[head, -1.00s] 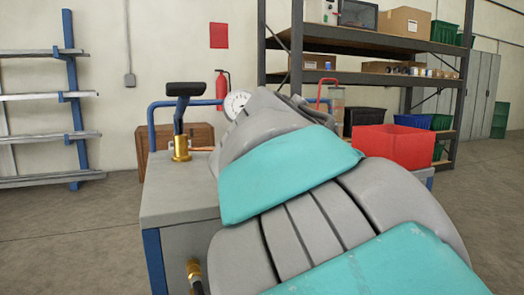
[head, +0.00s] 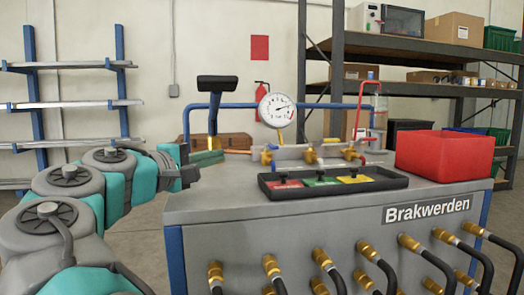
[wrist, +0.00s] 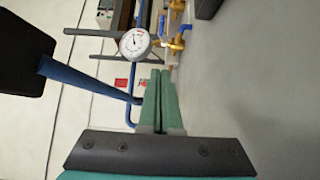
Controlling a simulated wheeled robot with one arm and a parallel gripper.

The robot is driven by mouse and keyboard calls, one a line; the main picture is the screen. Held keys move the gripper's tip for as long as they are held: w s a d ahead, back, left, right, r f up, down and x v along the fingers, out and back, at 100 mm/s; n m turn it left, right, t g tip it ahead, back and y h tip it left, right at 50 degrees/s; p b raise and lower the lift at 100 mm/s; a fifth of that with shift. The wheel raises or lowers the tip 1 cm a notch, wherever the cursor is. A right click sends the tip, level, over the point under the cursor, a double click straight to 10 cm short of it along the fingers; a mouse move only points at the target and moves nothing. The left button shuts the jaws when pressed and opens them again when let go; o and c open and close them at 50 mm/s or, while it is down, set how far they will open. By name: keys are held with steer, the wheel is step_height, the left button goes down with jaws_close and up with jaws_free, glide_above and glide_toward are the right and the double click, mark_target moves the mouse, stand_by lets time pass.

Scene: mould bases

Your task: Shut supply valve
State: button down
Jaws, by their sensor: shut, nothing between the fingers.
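The supply valve lever (head: 214,118) has a blue shaft and a wide black handle (head: 216,84). It stands upright at the left end of the grey bench. In the wrist view, the blue lever (wrist: 88,80) and its black handle (wrist: 22,45) are at the left. My gripper (head: 220,156) is low by the lever's foot and hides the valve body in the head view. Its green fingers are together and empty; they also show in the wrist view (wrist: 160,85). I cannot tell whether they touch the lever.
A round gauge (head: 277,110) and small brass valves (head: 311,156) stand behind a black tray (head: 395,180) with coloured labels. A red bin (head: 445,155) is at the bench's right. Black hoses (head: 382,268) hang from the bench front (head: 350,228). A blue rail runs behind.

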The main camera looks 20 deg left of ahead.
glide_toward(270, 147)
steer(key=w+a, duration=0.1)
steer(key=w, duration=0.1)
steer(key=w+a, duration=0.2)
steer(key=shift+w+b, duration=0.2)
steer(key=shift+b, duration=0.2)
steer(key=shift+w+d+b, duration=0.3)
steer(key=shift+w+d, duration=0.55)
steer(key=shift+d, duration=0.2)
steer(key=shift+w+d, duration=0.45)
steer(key=shift+d, duration=0.2)
steer(key=shift+d+r, duration=0.1)
steer(key=shift+d, duration=0.55)
